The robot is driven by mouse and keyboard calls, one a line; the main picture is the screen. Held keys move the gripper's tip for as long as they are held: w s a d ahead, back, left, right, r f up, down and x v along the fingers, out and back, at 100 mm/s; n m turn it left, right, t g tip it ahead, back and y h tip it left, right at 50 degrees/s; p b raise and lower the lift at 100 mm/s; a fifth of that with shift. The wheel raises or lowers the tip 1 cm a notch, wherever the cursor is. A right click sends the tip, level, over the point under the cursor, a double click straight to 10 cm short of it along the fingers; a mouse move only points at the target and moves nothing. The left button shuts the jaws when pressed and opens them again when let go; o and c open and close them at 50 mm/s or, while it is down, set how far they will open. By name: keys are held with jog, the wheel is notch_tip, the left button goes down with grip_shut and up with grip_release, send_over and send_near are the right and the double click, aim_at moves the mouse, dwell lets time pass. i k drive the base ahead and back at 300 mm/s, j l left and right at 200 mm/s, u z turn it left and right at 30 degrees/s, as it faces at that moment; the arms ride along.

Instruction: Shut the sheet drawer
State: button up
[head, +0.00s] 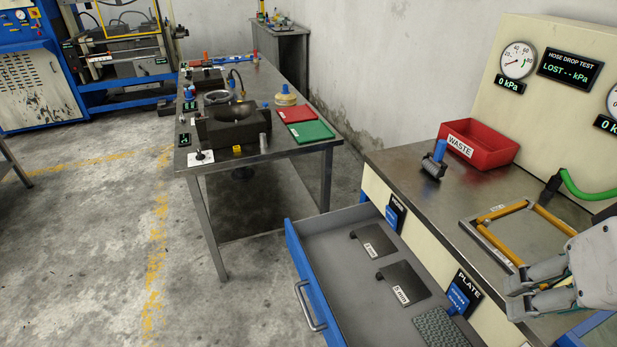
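The sheet drawer (296,250) is pulled well out from the bench at the lower middle of the head view. It has a blue front with a metal handle (310,306) facing left. Inside lie two dark labelled plates (374,240) (403,279) and a textured grey sheet (441,327), cut off by the bottom edge. My gripper (514,292) is at the lower right, over the bench top, to the right of the drawer and far from its handle. Its two fingers point left with a gap between them, and nothing shows in it.
The bench top (410,180) carries a red waste bin (478,144), a blue-handled roller (435,160) and a yellow-and-metal frame (490,240). A steel table (312,150) stands behind the drawer's far side. The floor (215,310) left of the drawer front is clear.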

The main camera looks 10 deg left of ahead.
aim_at(352, 307)
jog(key=u, duration=0.7)
jog(key=k+j+z, duration=0.1)
jog(key=z, duration=0.3)
jog(key=k+j+z, duration=0.2)
jog(key=z, duration=0.15)
